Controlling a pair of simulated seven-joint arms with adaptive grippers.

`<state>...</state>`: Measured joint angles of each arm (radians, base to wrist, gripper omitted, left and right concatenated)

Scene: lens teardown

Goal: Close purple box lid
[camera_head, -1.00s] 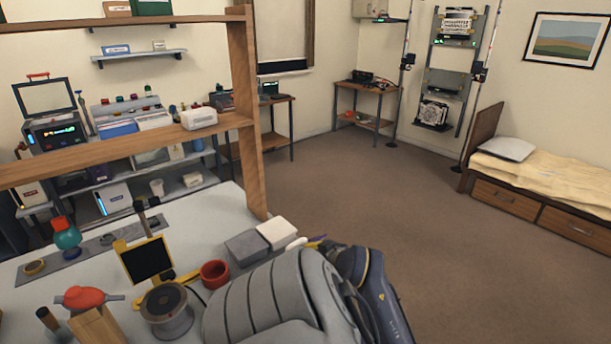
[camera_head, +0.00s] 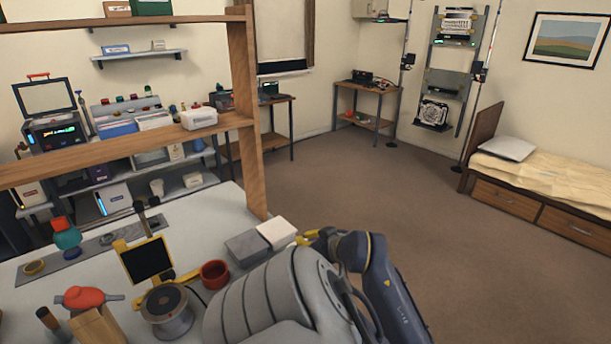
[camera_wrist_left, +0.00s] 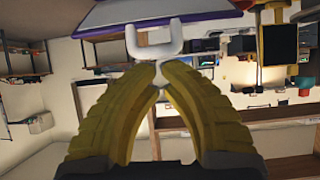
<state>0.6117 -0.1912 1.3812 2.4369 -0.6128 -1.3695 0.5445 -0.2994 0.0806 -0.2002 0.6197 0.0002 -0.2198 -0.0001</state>
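In the left wrist view, the purple-edged pale lid (camera_wrist_left: 190,12) spans the top of the picture, and its white U-shaped handle (camera_wrist_left: 155,50) hangs toward my fingers. My left gripper (camera_wrist_left: 157,68) has two yellow ribbed fingers whose tips nearly meet just below the handle; I cannot tell whether they touch it. In the head view, my left gripper (camera_head: 304,238) shows as a small yellow part beyond my grey arm, beside the white block. The box itself is hidden from the head view. My right gripper does not show.
The grey-white bench (camera_head: 215,220) holds a grey block (camera_head: 245,249), a white block (camera_head: 276,233), a red cup (camera_head: 214,274), a metal spool (camera_head: 166,312) and a yellow-framed dark panel (camera_head: 146,260). A wooden shelf post (camera_head: 248,120) rises at the bench's back edge. Open floor lies to the right.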

